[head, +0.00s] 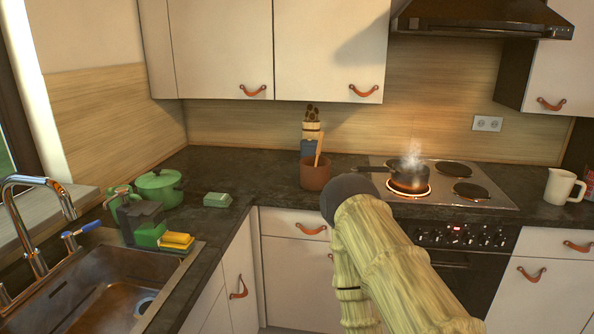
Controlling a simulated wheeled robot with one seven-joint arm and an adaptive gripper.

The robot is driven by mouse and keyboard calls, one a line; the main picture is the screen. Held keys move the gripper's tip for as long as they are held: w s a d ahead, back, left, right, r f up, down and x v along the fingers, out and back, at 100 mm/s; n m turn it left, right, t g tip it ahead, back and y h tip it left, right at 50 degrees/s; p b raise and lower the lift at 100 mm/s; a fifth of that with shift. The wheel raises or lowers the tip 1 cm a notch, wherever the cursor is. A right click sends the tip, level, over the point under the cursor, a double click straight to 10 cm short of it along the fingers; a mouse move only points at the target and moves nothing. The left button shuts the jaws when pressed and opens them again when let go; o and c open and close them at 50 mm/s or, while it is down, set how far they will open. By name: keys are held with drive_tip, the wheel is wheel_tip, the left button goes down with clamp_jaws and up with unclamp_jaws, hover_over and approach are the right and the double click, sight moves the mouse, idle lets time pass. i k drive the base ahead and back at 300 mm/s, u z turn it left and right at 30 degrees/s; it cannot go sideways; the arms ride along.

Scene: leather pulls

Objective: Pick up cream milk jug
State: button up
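The cream milk jug (560,187) stands upright on the dark counter at the far right of the head view, to the right of the stove. Its handle points right and its whole side shows. My bamboo-textured arm rises from the lower middle, well to the left of the jug. My gripper is not visible in this view, and nothing of mine touches the jug.
A steaming pot (408,175) sits on a glowing burner of the hob (489,199). A brown utensil crock (315,174) stands left of it. A green pot (159,187), a green box (217,200) and the sink (90,285) are at left. Counter around the jug is mostly clear.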

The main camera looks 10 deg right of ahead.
sight(561, 183)
drive_tip(key=z, duration=0.3)
drive_tip(key=i, duration=1.5)
drive_tip(key=z, duration=1.45)
drive_tip(key=i, duration=1.05)
drive_tip(key=z, duration=0.9)
